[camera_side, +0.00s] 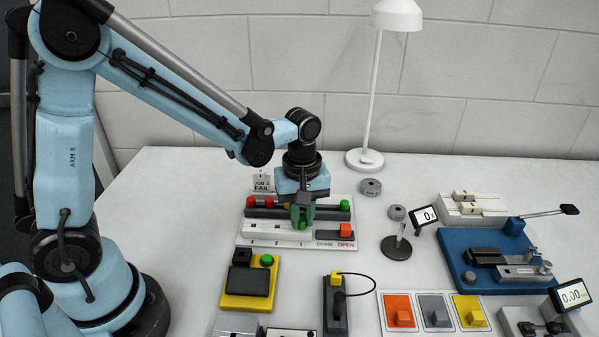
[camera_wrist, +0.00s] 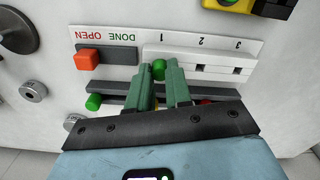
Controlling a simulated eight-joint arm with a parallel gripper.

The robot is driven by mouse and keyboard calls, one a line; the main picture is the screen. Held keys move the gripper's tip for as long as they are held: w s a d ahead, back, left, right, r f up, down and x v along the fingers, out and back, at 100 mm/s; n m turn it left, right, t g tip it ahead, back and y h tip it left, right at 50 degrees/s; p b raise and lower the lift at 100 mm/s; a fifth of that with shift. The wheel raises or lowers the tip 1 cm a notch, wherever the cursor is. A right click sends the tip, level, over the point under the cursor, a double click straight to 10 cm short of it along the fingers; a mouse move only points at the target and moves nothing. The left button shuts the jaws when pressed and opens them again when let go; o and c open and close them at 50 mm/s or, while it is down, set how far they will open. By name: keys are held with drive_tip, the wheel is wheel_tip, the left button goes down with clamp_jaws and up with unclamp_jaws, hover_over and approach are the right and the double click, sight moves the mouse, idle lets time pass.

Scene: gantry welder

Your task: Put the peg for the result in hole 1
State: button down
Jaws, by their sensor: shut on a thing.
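My gripper (camera_wrist: 159,72) is shut on a green peg (camera_wrist: 158,69), whose round head shows between the fingertips; it also shows in the side view (camera_side: 303,224). The peg is at the hole 1 position of the white block (camera_wrist: 216,58), and it hides that hole. I cannot tell how deep it sits. Holes 2 (camera_wrist: 195,67) and 3 (camera_wrist: 236,71) look empty. On the dark rack (camera_side: 325,213) behind the block stand two red pegs (camera_side: 253,202) at the left and another green peg (camera_side: 345,205) at the right.
An orange-red block (camera_side: 345,230) sits by the DONE/OPEN labels, right of the holes. In front stand a yellow box with a green button (camera_side: 249,287) and a yellow-black device (camera_side: 335,304). A lamp (camera_side: 365,159) and a blue fixture (camera_side: 500,270) stand to the right.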

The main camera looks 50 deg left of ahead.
drive_tip(key=c, duration=1)
unclamp_jaws()
drive_tip(key=shift+o, duration=0.2)
wheel_tip(320, 180, up, 12)
